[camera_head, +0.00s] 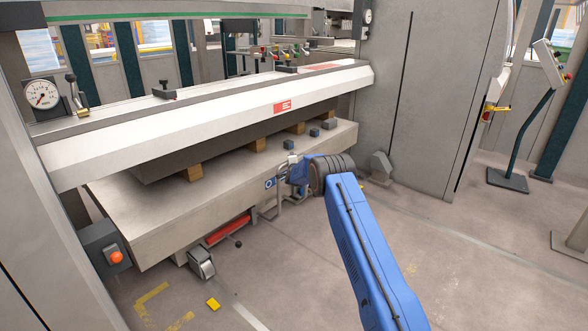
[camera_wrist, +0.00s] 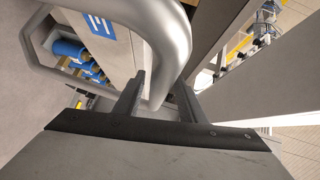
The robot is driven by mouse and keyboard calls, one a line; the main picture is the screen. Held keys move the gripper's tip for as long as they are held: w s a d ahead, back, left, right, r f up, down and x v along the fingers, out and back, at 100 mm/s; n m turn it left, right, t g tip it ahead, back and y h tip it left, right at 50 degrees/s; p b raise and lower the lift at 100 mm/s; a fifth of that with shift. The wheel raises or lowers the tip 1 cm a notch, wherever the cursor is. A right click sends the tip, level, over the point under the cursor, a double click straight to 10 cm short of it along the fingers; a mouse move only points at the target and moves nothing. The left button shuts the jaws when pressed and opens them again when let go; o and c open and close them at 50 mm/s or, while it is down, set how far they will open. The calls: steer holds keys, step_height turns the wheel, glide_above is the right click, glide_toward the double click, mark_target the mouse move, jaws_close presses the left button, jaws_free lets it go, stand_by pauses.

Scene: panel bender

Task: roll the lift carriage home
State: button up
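The lift carriage is a low grey platform (camera_head: 205,215) under the press beam, with a wheel (camera_head: 201,264) on the floor below its front edge. A grey bent-tube handle (camera_head: 264,212) stands out from its front, largely hidden by my arm. In the wrist view the thick tube (camera_wrist: 172,40) curves down between the two fingers of my gripper (camera_wrist: 160,92). The fingers stand one on each side of the tube. I cannot tell whether both press on it. In the head view, my gripper (camera_head: 285,190) is at the carriage front, partly hidden by my wrist.
A dark sheet stack on wooden blocks (camera_head: 257,145) rests on the platform. A box with an orange button (camera_head: 116,257) is at left. A red bar with a lever (camera_head: 228,230) sits below the platform. A yellow floor piece (camera_head: 213,304) lies in front. A grey cabinet (camera_head: 430,90) is at right.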

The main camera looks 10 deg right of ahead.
steer(key=v, duration=1.4)
steer(key=shift+s, duration=0.2)
steer(key=shift+r, duration=0.15)
